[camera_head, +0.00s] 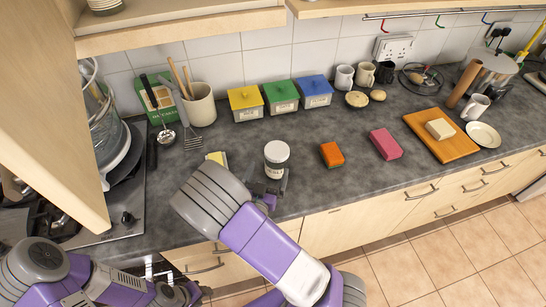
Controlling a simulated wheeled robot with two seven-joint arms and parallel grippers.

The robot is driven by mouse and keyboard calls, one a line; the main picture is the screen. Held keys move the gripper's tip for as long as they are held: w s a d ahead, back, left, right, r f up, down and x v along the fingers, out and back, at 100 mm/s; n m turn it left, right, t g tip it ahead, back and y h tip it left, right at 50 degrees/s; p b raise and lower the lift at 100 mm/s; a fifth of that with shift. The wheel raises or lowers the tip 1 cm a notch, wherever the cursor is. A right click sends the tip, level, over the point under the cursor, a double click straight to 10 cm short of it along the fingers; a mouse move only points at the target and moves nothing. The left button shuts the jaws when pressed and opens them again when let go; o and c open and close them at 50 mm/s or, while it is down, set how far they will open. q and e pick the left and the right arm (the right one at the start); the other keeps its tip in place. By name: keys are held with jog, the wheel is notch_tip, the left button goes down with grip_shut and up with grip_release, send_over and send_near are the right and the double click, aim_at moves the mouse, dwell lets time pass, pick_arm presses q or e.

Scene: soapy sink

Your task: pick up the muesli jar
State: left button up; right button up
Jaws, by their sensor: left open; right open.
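The jar with a white lid (277,154) stands upright on the grey counter. It has a pale label, and its lower part is partly hidden by my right gripper. My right gripper (270,188) is open at the jar's near side, with its fingertips close to the jar's base. I cannot tell whether the fingers touch the jar. My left gripper (186,293) is open and empty, low at the bottom left, in front of the counter and away from the jar.
A yellow sponge (217,159) lies left of the jar. An orange block (332,155) and a pink block (386,144) lie to its right. Yellow, green and blue boxes (282,97) stand behind. A wooden cupboard (50,100) overhangs at left, above the hob.

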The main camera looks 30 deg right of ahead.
aim_at(277, 150)
jog(key=x, duration=0.9)
jog(key=shift+s+d+f, duration=0.15)
jog(key=shift+s+d, duration=0.05)
jog(key=shift+c, duration=0.2)
jog(key=c, duration=1.4)
